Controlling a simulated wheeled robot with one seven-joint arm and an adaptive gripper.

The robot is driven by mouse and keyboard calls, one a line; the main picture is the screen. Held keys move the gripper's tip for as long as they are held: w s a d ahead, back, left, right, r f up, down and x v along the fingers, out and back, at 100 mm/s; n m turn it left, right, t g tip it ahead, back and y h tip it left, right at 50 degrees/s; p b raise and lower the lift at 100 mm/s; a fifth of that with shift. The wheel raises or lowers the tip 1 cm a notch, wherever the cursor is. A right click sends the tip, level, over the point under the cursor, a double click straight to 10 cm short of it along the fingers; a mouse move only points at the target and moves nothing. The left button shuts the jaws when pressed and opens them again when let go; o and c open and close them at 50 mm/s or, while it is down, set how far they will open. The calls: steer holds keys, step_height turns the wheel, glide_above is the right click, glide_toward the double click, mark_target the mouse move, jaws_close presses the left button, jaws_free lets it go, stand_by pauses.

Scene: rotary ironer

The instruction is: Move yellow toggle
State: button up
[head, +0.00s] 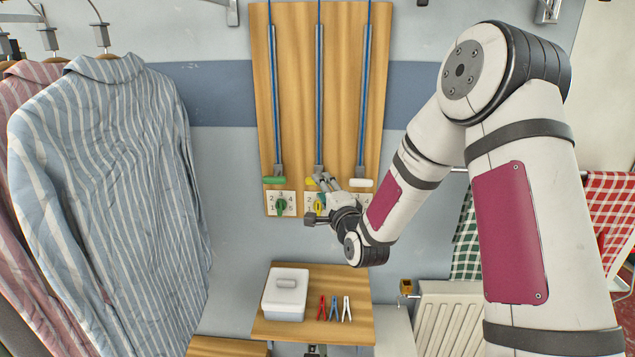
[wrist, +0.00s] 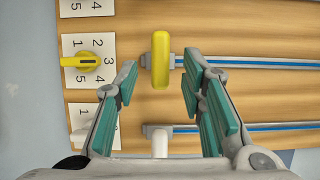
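The yellow toggle (wrist: 161,62) is a rounded bar handle on the middle blue rail. In the wrist view it lies between my gripper's (wrist: 162,70) two teal-padded fingers, with visible gaps on both sides. My gripper is open; I cannot tell how far the fingertips are from the board in depth. In the head view the yellow toggle (head: 311,182) is partly hidden by my gripper (head: 322,183), near the rail's lower end. A yellow dial knob (wrist: 80,62) sits on a numbered plate below the toggle, its long side in line with the 3.
A green handle (head: 275,181) and a white handle (head: 361,183) sit on the neighbouring rails of the wooden board (head: 340,60). Below is a shelf (head: 350,280) with a lidded white box (head: 285,296) and several clothespins. Striped shirts (head: 110,180) hang at left.

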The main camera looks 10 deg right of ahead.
steer(key=w, duration=0.4)
steer(key=shift+w+a, duration=0.2)
steer(key=shift+w, duration=0.2)
jaws_close()
